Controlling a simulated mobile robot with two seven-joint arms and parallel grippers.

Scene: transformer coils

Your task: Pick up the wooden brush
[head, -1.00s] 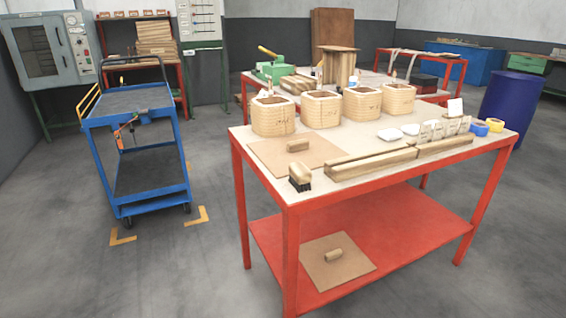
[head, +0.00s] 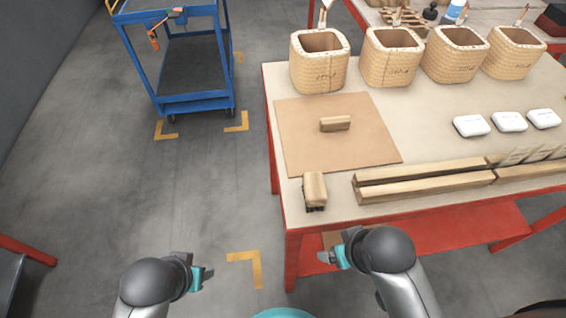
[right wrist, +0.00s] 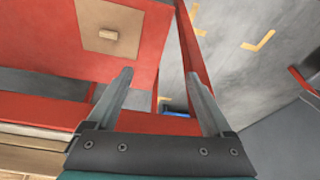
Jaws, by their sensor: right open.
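The wooden brush (head: 315,188) has a light wooden block on dark bristles. In the head view it stands at the table's near left corner, just in front of a brown board. My right gripper (head: 328,257) is in front of the table's near edge, close to that corner and apart from the brush. In the right wrist view its two fingers (right wrist: 158,100) are spread with nothing between them. My left gripper (head: 205,277) is over the floor left of the table, away from the brush. Its fingers are too small to tell open from shut.
The brown board (head: 290,135) carries a small wooden block (head: 336,124). Wooden bars (head: 425,186) lie right of the brush. Several woven coils (head: 318,70) stand behind. The table's red lower shelf (right wrist: 80,50) holds another board. A blue cart (head: 170,105) stands left; floor between is clear.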

